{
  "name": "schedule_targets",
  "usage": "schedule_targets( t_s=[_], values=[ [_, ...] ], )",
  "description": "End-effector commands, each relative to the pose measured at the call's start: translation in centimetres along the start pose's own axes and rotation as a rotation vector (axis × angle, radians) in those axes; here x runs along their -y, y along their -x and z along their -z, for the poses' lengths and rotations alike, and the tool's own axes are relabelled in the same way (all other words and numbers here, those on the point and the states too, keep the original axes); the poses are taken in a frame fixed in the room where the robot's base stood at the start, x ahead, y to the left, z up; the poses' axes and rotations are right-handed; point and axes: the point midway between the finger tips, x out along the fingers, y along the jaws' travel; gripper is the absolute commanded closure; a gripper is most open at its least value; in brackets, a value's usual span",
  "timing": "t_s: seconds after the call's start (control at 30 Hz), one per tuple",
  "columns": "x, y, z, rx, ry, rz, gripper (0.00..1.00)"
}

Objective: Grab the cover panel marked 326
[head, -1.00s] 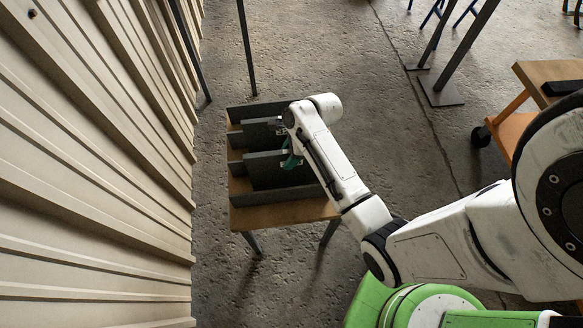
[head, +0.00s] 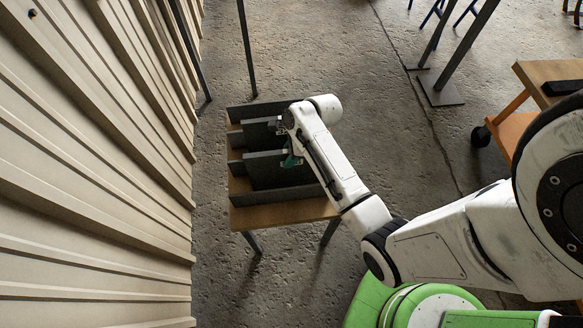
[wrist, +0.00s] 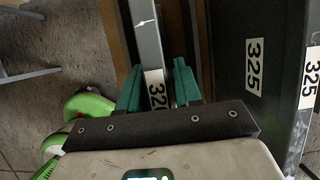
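A narrow grey cover panel (wrist: 149,42) stands edge-on in the wrist view. Its white label (wrist: 154,88) reads "32" with the last digit partly hidden by my gripper. My gripper (wrist: 157,82) has its green fingers on either side of this panel's edge. A gap shows between the panel and the right finger, so it looks open. In the head view my gripper (head: 290,159) is at a dark panel (head: 280,172) in the rack; its label is not visible there. A wider panel marked 325 (wrist: 228,50) stands to the right in the wrist view.
The dark rack (head: 285,211) sits on a small wooden table (head: 250,221). Another panel (head: 262,134) stands farther back in it. A corrugated wall (head: 100,150) is close on the left. An orange cart (head: 520,122) stands at the right.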

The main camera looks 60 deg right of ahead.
Motion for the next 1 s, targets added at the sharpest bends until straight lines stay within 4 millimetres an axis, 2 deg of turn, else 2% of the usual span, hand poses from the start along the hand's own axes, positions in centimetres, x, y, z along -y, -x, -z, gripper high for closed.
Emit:
schedule_targets(
  t_s=[0.03, 0.33, 1.0],
  values=[
    [0.00, 0.00, 0.00, 0.000, 0.000, 0.000, 0.71],
    [0.00, 0.01, 0.01, 0.000, 0.000, 0.000, 1.00],
    [0.01, 0.01, 0.01, 0.000, 0.000, 0.000, 1.00]
  ],
)
